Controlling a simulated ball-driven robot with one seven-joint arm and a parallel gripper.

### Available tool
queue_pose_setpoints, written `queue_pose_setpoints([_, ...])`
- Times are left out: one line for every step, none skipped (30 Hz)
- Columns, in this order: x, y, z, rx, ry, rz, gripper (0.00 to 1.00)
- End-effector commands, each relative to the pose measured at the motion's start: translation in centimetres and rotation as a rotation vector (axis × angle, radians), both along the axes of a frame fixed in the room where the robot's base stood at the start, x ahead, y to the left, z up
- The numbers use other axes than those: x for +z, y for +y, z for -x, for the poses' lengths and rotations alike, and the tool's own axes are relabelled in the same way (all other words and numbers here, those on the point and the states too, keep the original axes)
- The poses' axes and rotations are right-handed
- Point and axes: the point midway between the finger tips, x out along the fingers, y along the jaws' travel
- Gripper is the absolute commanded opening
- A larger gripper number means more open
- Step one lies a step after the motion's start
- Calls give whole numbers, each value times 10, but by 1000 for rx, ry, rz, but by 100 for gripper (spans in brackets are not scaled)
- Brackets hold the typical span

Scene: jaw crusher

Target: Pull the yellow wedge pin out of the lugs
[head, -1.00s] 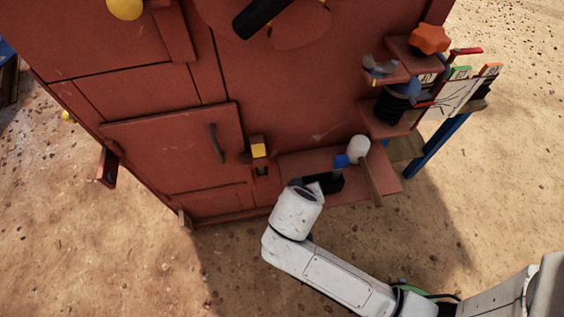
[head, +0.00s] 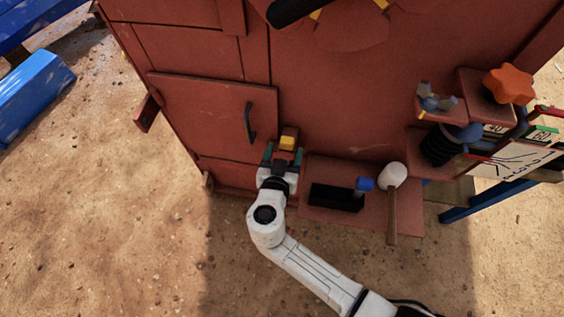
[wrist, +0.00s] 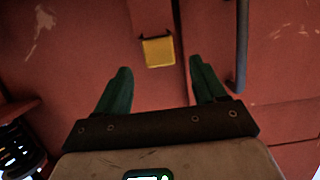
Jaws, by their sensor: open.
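The yellow wedge pin (head: 288,142) shows as a yellow block on the red machine face, right of the door handle. In the wrist view the yellow pin (wrist: 158,50) sits ahead of the fingers, roughly midway between them, with dark lug edges at its top. My gripper (head: 284,157) is just below the pin in the head view, its green fingers spread. In the wrist view the gripper (wrist: 160,80) is open with nothing between the fingers, and the pin lies beyond the fingertips. The lugs are mostly hidden.
A dark door handle (head: 249,122) stands left of the pin. A red shelf (head: 312,212) to the right holds a black tray (head: 336,197), a blue-headed item (head: 364,184) and a white mallet (head: 392,176). An orange knob (head: 508,84) is further right. Open sandy ground lies in front.

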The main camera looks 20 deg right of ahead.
Motion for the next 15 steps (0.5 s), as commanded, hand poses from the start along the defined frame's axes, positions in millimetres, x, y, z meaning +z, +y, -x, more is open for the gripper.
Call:
queue_pose_setpoints([-1, -5, -8, -2, 0, 2, 70])
queue_pose_setpoints([-3, -8, -11, -2, 0, 2, 70])
queue_pose_setpoints([-5, -12, -16, -3, 1, 1, 70])
queue_pose_setpoints([-6, -15, -20, -3, 0, 0, 70])
queue_pose_setpoints([-8, -17, -23, -3, 1, 0, 70])
queue_pose_setpoints([-9, -20, -27, -3, 1, 1, 70])
queue_pose_setpoints([-10, -21, -29, -2, 1, 1, 70])
queue_pose_setpoints([-11, -23, -32, 0, 0, 2, 70])
queue_pose_setpoints([-12, -25, -35, -1, 0, 2, 70])
queue_pose_setpoints([-13, -26, -36, -2, 0, 2, 70])
queue_pose_setpoints([-14, -28, -37, -2, 1, 1, 70])
queue_pose_setpoints([-15, -29, -39, -2, 1, 1, 70])
queue_pose_setpoints([-15, -29, -40, -1, 0, 0, 70])
queue_pose_setpoints([-15, -30, -41, -1, 0, 0, 70])
queue_pose_setpoints([-16, -30, -41, -1, 1, 0, 70])
